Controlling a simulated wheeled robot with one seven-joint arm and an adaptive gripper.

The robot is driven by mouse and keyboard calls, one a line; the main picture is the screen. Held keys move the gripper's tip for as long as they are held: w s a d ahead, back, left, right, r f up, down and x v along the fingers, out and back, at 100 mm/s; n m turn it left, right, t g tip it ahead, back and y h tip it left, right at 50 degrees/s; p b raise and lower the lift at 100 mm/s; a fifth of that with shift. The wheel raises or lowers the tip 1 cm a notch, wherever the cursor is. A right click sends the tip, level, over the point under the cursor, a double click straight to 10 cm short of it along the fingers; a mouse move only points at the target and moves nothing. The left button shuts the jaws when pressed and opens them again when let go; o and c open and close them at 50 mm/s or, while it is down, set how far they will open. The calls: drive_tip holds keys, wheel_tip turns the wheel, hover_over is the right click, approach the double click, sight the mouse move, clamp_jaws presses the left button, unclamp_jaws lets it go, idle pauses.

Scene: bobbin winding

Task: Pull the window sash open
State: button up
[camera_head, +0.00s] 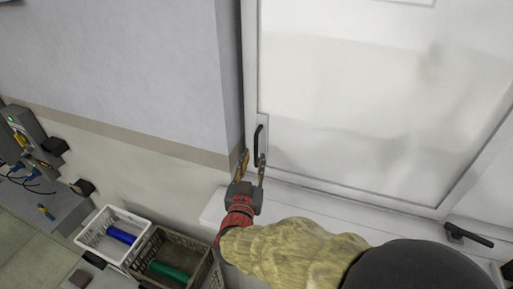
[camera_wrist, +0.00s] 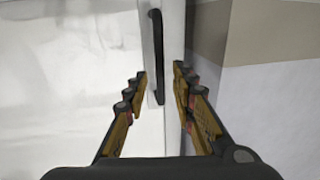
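The window sash (camera_head: 375,110) is a pale pane in a white frame, and it looks shut. Its black handle (camera_head: 258,146) stands upright on the left side of the frame. My gripper (camera_head: 252,160) is just below the handle in the head view, with its fingers open and empty. Whether a finger touches the handle cannot be told.
A white sill (camera_head: 330,210) runs below the window. A wall corner (camera_head: 232,90) is close to the left of the handle. A white crate (camera_head: 98,232) and a dark crate (camera_head: 202,272) stand at lower left. Another black handle (camera_head: 468,235) is at lower right.

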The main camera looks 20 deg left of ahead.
sight(256, 151)
drive_tip(key=w, duration=0.3)
drive_tip(key=w+p, duration=0.1)
drive_tip(key=w, duration=0.1)
drive_tip(key=shift+a, duration=0.3)
drive_tip(key=c, duration=0.3)
clamp_jaws()
idle(0.3)
